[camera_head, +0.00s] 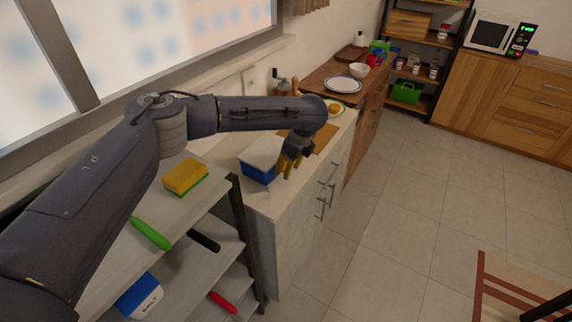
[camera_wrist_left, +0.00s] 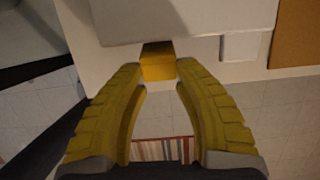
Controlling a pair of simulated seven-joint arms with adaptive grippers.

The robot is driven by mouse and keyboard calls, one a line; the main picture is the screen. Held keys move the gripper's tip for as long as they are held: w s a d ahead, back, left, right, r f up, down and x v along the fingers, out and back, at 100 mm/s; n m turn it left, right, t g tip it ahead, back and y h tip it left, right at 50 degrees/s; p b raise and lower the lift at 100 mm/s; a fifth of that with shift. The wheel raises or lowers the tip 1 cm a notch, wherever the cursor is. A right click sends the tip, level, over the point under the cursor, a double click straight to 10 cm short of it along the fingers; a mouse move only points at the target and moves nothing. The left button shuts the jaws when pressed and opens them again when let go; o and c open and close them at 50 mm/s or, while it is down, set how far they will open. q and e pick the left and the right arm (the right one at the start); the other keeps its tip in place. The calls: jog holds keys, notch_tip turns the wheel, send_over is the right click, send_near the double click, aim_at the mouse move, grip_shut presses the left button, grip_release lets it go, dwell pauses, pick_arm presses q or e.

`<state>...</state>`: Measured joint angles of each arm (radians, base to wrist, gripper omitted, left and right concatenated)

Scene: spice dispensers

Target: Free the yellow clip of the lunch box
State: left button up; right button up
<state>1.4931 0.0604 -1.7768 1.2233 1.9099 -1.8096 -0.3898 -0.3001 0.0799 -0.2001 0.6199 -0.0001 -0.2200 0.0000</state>
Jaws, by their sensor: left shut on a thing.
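The lunch box has a blue body (camera_head: 257,174) and a pale lid (camera_head: 262,151). It stands on the counter in the head view. The lid (camera_wrist_left: 185,18) fills the top of the left wrist view. The yellow clip (camera_wrist_left: 157,61) sticks out from under the lid's edge. My left gripper (camera_wrist_left: 160,70) has yellow fingers, with one fingertip on each side of the clip, shut on it. In the head view my left gripper (camera_head: 289,168) points down at the box's right side; the clip cannot be made out there. My right gripper is not in view.
A brown board (camera_head: 325,137) lies right behind the gripper. A pepper mill (camera_head: 281,85) and a plate with food (camera_head: 335,108) stand farther back. A shelf at the near left holds a yellow-green sponge (camera_head: 185,176).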

pick_arm(q)
jog(key=shift+s+d+f+t+y, duration=0.25)
jog(key=shift+f+t+y, duration=0.3)
jog(key=shift+y, duration=0.3)
jog(key=shift+s+d+f+t+y, duration=0.15)
jog(key=shift+d+f+t+y, duration=0.2)
jog(key=shift+t+y, duration=0.4)
jog(key=o, duration=1.2)
jog(key=shift+r, duration=0.15)
jog(key=v, duration=1.1)
jog(key=shift+d+r, duration=0.25)
jog(key=shift+d, duration=0.1)
